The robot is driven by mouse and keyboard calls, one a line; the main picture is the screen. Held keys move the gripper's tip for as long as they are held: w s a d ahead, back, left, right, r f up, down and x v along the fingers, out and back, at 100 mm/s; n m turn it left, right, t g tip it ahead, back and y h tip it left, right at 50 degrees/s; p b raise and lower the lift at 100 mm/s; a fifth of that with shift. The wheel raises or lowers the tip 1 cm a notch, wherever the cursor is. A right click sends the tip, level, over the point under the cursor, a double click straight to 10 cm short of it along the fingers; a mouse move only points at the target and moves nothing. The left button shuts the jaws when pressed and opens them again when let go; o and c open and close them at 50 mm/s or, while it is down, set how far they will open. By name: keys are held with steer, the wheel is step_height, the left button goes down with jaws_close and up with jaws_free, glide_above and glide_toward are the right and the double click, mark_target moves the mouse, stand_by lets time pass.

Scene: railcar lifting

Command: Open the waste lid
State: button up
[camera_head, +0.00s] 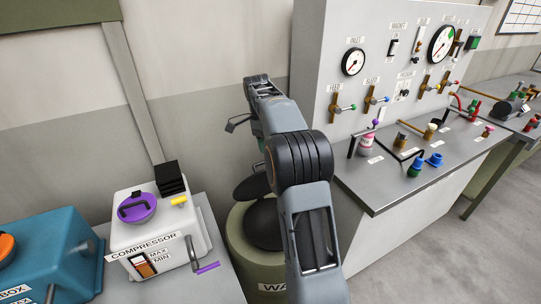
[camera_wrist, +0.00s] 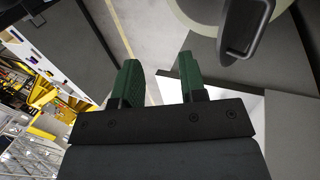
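The waste bin (camera_head: 238,240) is an olive cylinder with a partly hidden "WA" label, between the compressor and the panel bench. A dark disc (camera_head: 250,188), apparently its lid, shows at the back of its top, above a dark round area (camera_head: 262,226). My arm hides their right side, so I cannot tell how far the lid is raised. In the wrist view, a dark handle (camera_wrist: 246,28) shows at the upper right, against the bin's round top. My gripper (camera_wrist: 160,66) has two green fingers spread apart with nothing between them. It is apart from the handle, left of it in that view.
The compressor (camera_head: 148,240) with a purple knob and a teal box (camera_head: 50,255) stand at the left. The panel bench (camera_head: 405,195) with gauges, valves and bottles stands close at the right. The wall is behind. Open floor (camera_head: 440,255) lies at the lower right.

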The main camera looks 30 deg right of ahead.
steer(key=shift+s+a+r+b, duration=0.2)
steer(key=shift+s+r, duration=0.1)
steer(key=shift+s, duration=0.4)
steer(key=shift+s+a+r+b, duration=0.15)
steer(key=shift+s+r, duration=0.15)
steer(key=shift+s, duration=0.35)
